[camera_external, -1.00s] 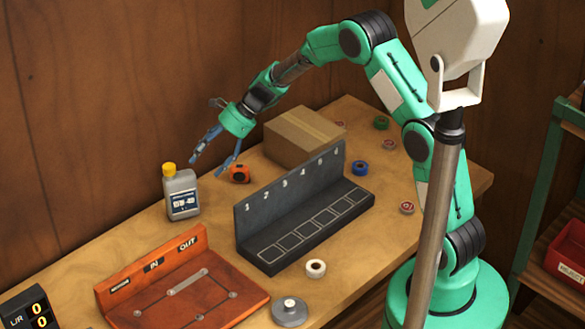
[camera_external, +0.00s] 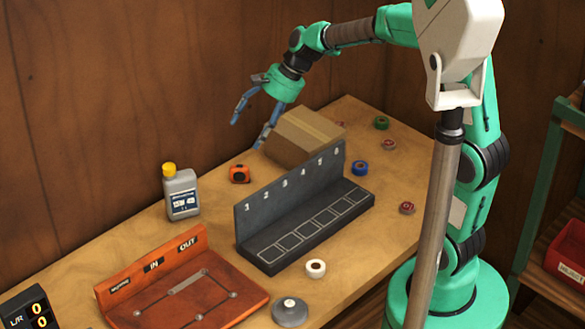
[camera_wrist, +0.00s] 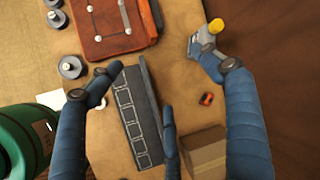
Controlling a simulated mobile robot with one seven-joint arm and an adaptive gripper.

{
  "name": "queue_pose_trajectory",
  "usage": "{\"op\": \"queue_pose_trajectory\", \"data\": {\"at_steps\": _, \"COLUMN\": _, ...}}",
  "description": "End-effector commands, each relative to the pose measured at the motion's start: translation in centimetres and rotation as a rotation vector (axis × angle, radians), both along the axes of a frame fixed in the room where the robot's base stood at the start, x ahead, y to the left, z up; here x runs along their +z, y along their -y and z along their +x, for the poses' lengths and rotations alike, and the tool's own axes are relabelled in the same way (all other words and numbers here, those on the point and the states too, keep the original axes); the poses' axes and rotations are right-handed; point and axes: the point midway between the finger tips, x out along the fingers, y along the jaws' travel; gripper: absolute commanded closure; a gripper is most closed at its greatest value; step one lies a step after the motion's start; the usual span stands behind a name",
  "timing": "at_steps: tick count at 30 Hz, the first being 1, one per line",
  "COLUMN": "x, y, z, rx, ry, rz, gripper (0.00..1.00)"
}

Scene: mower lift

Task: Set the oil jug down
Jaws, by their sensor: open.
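The oil jug (camera_external: 181,197) is a grey bottle with a yellow cap and a dark blue label. It stands upright on the workbench (camera_external: 137,240) near the back wall, left of the orange tape measure.
A dark numbered rack (camera_external: 300,203) stands mid-bench. A cardboard box (camera_external: 301,137) is behind it, the orange tape measure (camera_external: 240,174) beside the box. A red-brown board (camera_external: 200,291) lies at front left. Several tape rolls are scattered about. Bare bench surrounds the jug.

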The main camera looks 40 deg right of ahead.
Motion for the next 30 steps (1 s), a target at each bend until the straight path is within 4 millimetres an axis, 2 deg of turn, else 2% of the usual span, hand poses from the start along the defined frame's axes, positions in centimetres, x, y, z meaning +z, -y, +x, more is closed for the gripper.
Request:
{"op": "queue_pose_trajectory", "data": {"at_steps": 1, "x": 1.1, "y": 0.3, "z": -1.6, "rx": 0.039, "ry": 0.029, "rz": -0.031, "gripper": 0.21}}
{"op": "queue_pose_trajectory", "data": {"at_steps": 6, "x": 3.3, "y": 1.4, "z": -6.4, "rx": 0.178, "ry": 0.115, "rz": -0.144, "gripper": 0.21}}
{"op": "queue_pose_trajectory", "data": {"at_steps": 14, "x": 5.6, "y": 3.4, "z": -13.9, "rx": 0.385, "ry": 0.232, "rz": -0.325, "gripper": 0.21}}
{"op": "queue_pose_trajectory", "data": {"at_steps": 24, "x": 6.7, "y": 6.7, "z": -23.0, "rx": 0.647, "ry": 0.358, "rz": -0.575, "gripper": 0.21}}
{"op": "queue_pose_trajectory", "data": {"at_steps": 30, "x": 6.5, "y": 8.6, "z": -27.3, "rx": 0.777, "ry": 0.407, "rz": -0.711, "gripper": 0.21}}
